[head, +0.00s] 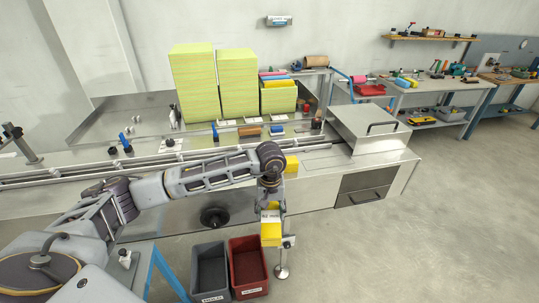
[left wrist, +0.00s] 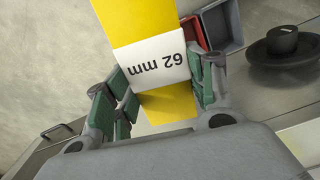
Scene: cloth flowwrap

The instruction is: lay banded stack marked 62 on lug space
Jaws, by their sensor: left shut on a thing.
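The banded stack marked 62 (head: 271,234) is yellow with a white band. In the left wrist view the band of the stack (left wrist: 150,62) reads "62 mm", upside down. My left gripper (head: 270,209) is shut on it, with green finger pads (left wrist: 165,88) on both sides of the band. The stack hangs in front of the machine, above the floor and clear of the conveyor (head: 225,163). Another yellow piece (head: 291,164) shows on the conveyor just behind my wrist. Individual lug spaces are too small to tell, and my forearm hides part of the conveyor. My right gripper is out of view.
A grey bin (head: 210,272) and a red bin (head: 248,266) stand on the floor beside the held stack. A metal housing (head: 370,127) covers the conveyor's right end. Tall yellow-green stacks (head: 194,82) stand on the bench behind. A black handwheel (head: 215,217) juts from the front panel.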

